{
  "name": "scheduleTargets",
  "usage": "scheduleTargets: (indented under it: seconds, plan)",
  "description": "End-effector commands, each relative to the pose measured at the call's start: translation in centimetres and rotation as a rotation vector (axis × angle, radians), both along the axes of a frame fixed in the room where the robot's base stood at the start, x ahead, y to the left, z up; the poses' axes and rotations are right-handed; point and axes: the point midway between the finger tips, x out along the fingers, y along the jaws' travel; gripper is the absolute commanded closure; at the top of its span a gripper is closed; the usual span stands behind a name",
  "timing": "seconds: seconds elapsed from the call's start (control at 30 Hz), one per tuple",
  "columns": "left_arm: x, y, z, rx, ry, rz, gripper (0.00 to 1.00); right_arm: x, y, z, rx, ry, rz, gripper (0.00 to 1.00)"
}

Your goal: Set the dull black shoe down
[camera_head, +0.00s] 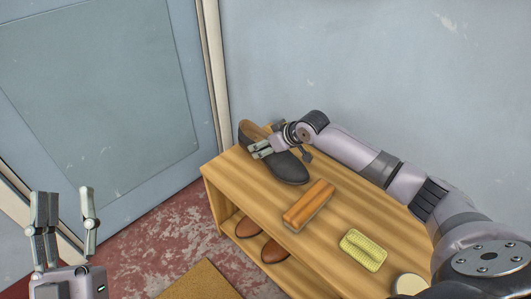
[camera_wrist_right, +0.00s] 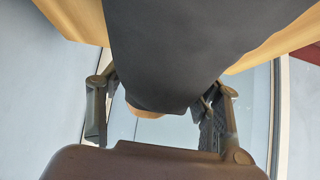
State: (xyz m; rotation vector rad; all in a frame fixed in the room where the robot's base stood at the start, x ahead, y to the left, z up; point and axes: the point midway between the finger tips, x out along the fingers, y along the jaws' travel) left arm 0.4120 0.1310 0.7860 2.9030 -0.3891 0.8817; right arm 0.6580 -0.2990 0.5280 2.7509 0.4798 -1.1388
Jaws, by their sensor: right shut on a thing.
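The dull black shoe (camera_head: 285,169) is at the far left end of the wooden bench top, against the wall side, with its toe pointing toward the front. My right gripper (camera_head: 262,150) is shut on the shoe near its opening. In the right wrist view the shoe's dark surface (camera_wrist_right: 190,50) fills the upper middle, between the fingers of my right gripper (camera_wrist_right: 160,105). I cannot tell whether the sole touches the bench. My left gripper (camera_head: 65,215) is open and empty at the lower left, away from the bench.
The wooden bench (camera_head: 229,182) stands against a blue wall. A wooden brush (camera_head: 309,205) and a yellow sponge-like pad (camera_head: 363,250) lie on it, with a round tin (camera_head: 411,284) at the near end. Brown shoes (camera_head: 274,251) sit on the shelf below. A mat (camera_head: 203,284) lies on the floor.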

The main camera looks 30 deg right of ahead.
Motion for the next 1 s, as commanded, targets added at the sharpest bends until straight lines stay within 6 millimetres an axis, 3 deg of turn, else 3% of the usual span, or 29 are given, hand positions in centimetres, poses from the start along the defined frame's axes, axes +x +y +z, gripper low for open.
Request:
scheduleTargets:
  seconds: [0.3,0.67,0.7,1.0]
  plan:
    - [-3.1,0.3,3.2,-0.072,-0.241,-0.014,0.6,0.0,0.0,-2.8,0.001,-0.001,-0.001,0.83]
    - [-3.4,0.4,3.5,-0.076,-0.256,-0.014,0.6,0.0,0.0,-2.9,0.001,-0.002,0.0,0.83]
    - [-3.3,0.4,3.4,-0.075,-0.254,-0.014,0.6,0.0,0.0,-3.1,0.001,0.001,0.0,0.4]
    - [-3.3,0.4,3.4,-0.075,-0.254,-0.015,0.6,0.0,0.0,-3.1,0.0,0.001,0.001,0.21]
